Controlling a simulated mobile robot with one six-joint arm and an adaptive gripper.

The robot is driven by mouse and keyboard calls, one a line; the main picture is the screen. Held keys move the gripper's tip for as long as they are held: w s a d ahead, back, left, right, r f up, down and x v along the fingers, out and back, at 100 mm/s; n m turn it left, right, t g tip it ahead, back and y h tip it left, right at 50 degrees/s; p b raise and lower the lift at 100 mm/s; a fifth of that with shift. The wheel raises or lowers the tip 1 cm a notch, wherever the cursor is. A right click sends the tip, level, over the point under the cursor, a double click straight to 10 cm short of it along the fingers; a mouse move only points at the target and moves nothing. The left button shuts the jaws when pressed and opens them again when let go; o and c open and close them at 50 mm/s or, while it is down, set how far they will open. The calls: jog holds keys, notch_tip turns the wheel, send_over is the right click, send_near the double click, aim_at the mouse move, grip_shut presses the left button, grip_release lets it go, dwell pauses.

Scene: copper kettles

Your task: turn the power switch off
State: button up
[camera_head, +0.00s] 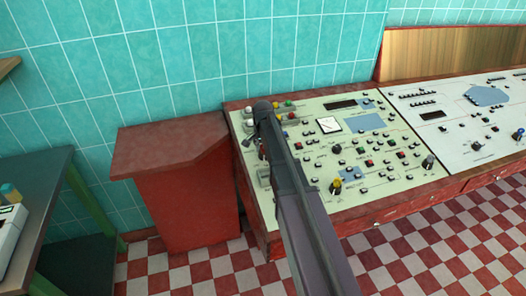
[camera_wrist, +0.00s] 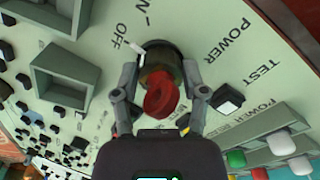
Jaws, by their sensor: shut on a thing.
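The power switch (camera_wrist: 160,94) is a round dark knob with a red front, in the middle of the wrist view. It sits on the pale green control panel (camera_wrist: 98,64), with the printed words POWER and OFF around it. A small white pointer (camera_wrist: 134,46) at its upper left lies close to the word OFF. My gripper (camera_wrist: 161,72) has one finger on each side of the knob and is closed on it. In the head view my arm covers most of the gripper and the switch at the panel's left end.
A second, whiter panel (camera_head: 465,110) continues to the right. Buttons and coloured knobs crowd the green panel; white, green and red ones (camera_wrist: 280,143) are near the gripper. A red cabinet (camera_head: 190,200) stands left of the desk. Checkered floor (camera_head: 420,245) is clear in front.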

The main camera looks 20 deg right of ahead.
jog(key=shift+s+n, duration=0.1)
jog(key=shift+n, duration=1.5)
jog(key=o, duration=1.2)
jog(key=shift+c, duration=0.2)
jog(key=shift+m, duration=0.5)
